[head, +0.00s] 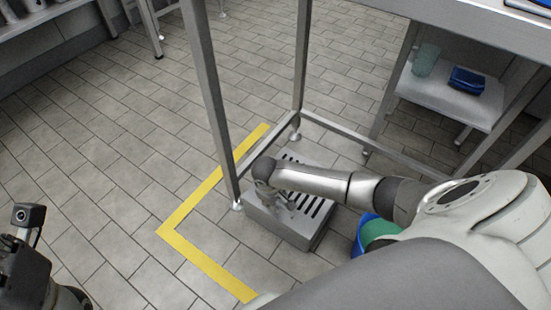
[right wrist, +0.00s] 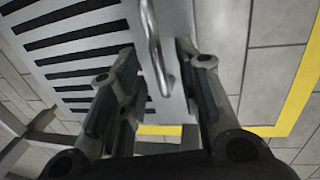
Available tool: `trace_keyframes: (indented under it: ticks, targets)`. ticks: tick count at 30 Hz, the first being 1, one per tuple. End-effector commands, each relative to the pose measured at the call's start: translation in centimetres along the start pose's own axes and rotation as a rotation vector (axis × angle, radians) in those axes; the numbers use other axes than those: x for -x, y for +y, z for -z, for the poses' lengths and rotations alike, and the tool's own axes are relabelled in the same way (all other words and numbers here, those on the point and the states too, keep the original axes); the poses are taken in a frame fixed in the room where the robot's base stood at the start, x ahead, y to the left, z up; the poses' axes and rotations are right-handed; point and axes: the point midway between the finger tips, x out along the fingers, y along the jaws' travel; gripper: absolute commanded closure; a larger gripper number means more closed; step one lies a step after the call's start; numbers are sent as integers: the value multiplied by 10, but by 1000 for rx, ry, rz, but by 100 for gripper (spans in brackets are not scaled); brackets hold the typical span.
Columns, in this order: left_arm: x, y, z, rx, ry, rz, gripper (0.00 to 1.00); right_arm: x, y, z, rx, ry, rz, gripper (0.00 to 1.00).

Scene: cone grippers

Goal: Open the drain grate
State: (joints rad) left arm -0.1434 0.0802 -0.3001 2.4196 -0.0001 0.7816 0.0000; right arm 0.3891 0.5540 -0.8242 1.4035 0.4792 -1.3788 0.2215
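The drain grate (head: 316,213) is a grey metal lid with dark slots, lying flat on a low box on the floor. In the right wrist view the grate (right wrist: 85,48) fills the upper left, with a curved metal handle (right wrist: 154,45) on its plain edge strip. My right gripper (head: 268,195) is over the grate's left part in the head view. In the right wrist view its fingers (right wrist: 158,60) are apart, one on each side of the handle, with visible gaps. My left arm's end (head: 35,265) is at the lower left; its fingers cannot be made out.
A metal table frame (head: 214,100) stands over the grate, its leg and low crossbar close by. Yellow floor tape (head: 200,262) marks a corner around it. A blue bucket (head: 360,240) with something green is right of the grate. Open tiled floor lies to the left.

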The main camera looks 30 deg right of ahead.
Motion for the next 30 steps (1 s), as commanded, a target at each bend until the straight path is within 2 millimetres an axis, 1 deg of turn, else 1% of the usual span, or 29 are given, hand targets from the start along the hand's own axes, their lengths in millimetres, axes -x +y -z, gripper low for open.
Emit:
trace_keyframes:
  ticks: [4,5,9,12,23,28,29,30]
  targets:
    - [0,0,0,0,0,0,60,0,0,0,0,0,0,68]
    - [0,0,0,0,0,0,60,0,0,0,0,0,0,71]
    - [0,0,0,0,0,0,60,0,0,0,0,0,0,89]
    - [0,0,0,0,0,0,60,0,0,0,0,0,0,100]
    - [-1,0,0,1,1,0,60,1,0,0,0,0,2,100]
    - [-7,0,3,1,6,3,60,8,2,0,1,-1,19,100]
    - [-5,-1,4,2,-1,6,60,10,3,0,0,-1,25,100]
    - [1,-1,2,3,-29,13,60,13,4,0,-1,-1,34,100]
